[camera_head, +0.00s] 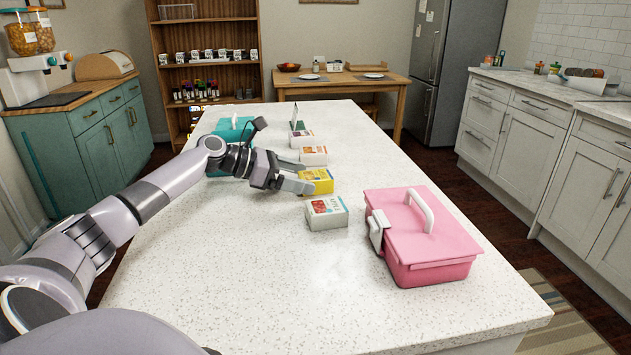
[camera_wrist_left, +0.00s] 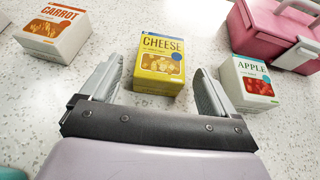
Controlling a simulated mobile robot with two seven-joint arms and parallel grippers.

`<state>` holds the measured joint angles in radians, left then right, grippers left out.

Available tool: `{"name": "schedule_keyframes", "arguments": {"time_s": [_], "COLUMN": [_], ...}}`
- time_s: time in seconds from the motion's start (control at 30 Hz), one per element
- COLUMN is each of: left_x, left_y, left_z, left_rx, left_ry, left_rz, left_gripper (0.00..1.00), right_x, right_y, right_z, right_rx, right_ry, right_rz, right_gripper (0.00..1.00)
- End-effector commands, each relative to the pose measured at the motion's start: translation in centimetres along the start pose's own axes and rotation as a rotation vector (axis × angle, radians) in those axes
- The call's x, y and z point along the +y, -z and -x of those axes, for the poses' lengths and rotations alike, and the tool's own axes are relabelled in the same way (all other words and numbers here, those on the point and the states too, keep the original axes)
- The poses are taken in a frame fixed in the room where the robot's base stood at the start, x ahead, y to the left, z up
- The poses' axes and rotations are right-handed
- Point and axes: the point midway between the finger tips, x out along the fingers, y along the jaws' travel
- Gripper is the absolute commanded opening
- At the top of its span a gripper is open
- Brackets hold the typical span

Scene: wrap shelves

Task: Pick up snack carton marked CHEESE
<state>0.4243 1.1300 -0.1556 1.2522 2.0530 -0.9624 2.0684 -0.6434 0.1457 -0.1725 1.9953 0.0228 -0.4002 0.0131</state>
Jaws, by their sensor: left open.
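The snack carton marked CHEESE (camera_wrist_left: 160,64) is a yellow box with a blue top edge and a picture of cheese on its face. It lies on the white speckled counter and also shows in the head view (camera_head: 318,181). My left gripper (camera_wrist_left: 157,88) is open, with its fingers on either side of the near part of the carton and gaps between. In the head view my left gripper (camera_head: 304,180) reaches the carton from the left. My right gripper is not in view.
The APPLE carton (camera_wrist_left: 252,82) and CARROT carton (camera_wrist_left: 53,32) sit on either side. A pink lunch box (camera_head: 425,240) stands at the right and a teal one (camera_head: 233,129) behind my left arm. The near counter (camera_head: 250,290) is clear.

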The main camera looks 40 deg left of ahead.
Motion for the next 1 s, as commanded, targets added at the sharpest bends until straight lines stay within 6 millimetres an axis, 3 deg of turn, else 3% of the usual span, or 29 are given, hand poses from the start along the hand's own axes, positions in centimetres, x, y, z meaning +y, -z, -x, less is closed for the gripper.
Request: {"name": "schedule_keyframes", "arguments": {"time_s": [0.2,0.5,0.67,0.7,1.0], "left_x": [0.0,0.0,0.0,0.0,0.0], "left_y": [-0.1,0.0,0.0,0.0,-0.2], "left_z": [-1.9,-2.2,-2.1,-2.1,-2.1], "left_rx": [-0.002,0.0,0.0,0.0,-0.001], "left_ry": [0.0,-0.001,-0.001,-0.001,-0.001], "left_rz": [0.001,0.001,0.001,0.001,0.0], "left_gripper": [0.89,0.89,0.37,0.33,0.33], "right_x": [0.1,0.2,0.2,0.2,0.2], "right_y": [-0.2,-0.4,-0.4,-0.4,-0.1], "right_z": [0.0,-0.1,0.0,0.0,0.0], "right_rx": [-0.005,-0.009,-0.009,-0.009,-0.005], "right_ry": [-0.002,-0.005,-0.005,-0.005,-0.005], "right_rz": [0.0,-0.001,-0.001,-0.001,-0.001], "right_gripper": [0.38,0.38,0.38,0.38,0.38]}}
